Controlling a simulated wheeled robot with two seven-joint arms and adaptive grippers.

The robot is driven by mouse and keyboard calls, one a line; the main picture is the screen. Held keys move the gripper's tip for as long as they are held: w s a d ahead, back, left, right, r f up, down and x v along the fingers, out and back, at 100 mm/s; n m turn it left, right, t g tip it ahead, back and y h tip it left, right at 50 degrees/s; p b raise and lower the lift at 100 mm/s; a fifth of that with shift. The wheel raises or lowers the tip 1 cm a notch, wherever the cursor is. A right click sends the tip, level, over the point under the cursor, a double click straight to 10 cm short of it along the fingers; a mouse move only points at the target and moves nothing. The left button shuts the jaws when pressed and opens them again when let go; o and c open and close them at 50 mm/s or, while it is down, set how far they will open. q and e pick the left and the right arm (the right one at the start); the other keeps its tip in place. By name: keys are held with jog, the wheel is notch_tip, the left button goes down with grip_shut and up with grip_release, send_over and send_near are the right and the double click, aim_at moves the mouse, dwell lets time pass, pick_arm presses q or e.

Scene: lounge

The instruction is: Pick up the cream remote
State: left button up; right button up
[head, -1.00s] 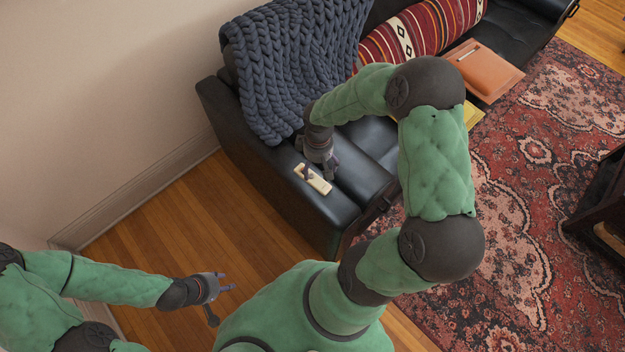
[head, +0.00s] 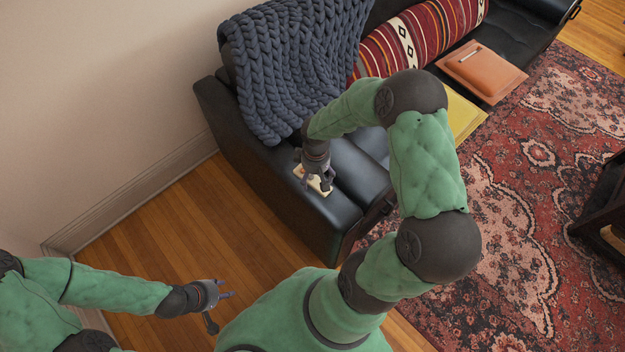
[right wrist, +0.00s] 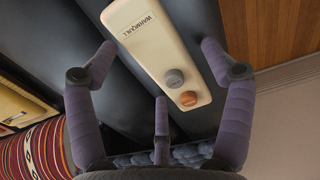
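In the right wrist view the remote (right wrist: 160,50) shows a printed label, a grey knob and an orange knob. My right gripper (head: 317,184) is over it, pointing down. In the right wrist view its fingers (right wrist: 160,60) are spread wide, with the remote between them and no clear contact. My left gripper (head: 222,304) is open and empty above the wooden floor, well away from the remote.
The black sofa (head: 345,175) carries a dark blue knitted throw (head: 285,65) beside the remote, a striped bolster (head: 425,35), a brown leather case (head: 482,70) and a yellow item (head: 462,118). A patterned rug (head: 540,200) covers the floor at right. Bare wooden floor (head: 200,220) lies at left.

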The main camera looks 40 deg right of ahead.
jog(key=c, duration=0.9)
jog(key=shift+r, duration=0.1)
